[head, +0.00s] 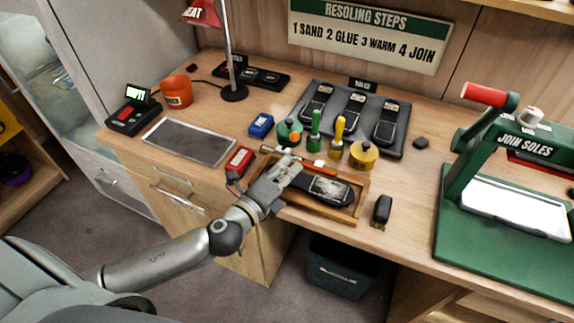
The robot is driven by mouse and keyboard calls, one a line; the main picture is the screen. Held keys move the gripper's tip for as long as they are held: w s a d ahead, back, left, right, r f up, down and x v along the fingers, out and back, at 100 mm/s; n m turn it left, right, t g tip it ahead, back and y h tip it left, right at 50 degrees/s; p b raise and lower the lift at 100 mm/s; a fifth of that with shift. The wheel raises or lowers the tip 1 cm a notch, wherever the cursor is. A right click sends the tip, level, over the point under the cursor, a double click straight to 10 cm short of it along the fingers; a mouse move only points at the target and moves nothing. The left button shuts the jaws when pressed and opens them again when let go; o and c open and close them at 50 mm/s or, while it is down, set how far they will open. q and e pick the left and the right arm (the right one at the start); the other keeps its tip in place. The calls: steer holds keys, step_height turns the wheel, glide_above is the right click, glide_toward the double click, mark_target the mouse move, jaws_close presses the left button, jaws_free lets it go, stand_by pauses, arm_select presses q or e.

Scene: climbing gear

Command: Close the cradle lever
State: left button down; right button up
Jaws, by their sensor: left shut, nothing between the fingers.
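A shallow wooden cradle (357,208) stands at the front edge of the bench and holds a dark climbing shoe (333,190) lying on its side or sole up; I cannot tell which. A thin bar with an orange-red part (321,166) runs along the cradle's back side; it may be the lever, but its position is not clear. My left gripper (291,168) is shut and empty over the cradle's left end, close to the bar. Whether it touches the bar is unclear. The gripper hides the cradle's left part. My right gripper is not in view.
Bottles and a yellow tin (363,154) stand just behind the cradle. A red block (239,161) lies left, a dark brush-like object (382,210) right. A green press (474,230) fills the right side. A grey soles mat (400,150) lies behind; a flat panel (190,141) lies left.

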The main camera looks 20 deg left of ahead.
mark_target(290, 142)
arm_select(q)
steer(key=p+x, duration=0.1)
steer(key=x, duration=0.4)
steer(key=shift+w+d+r, duration=0.1)
steer(key=shift+w, duration=0.25)
steer(key=shift+w+d, duration=0.15)
steer(key=shift+w, duration=0.65)
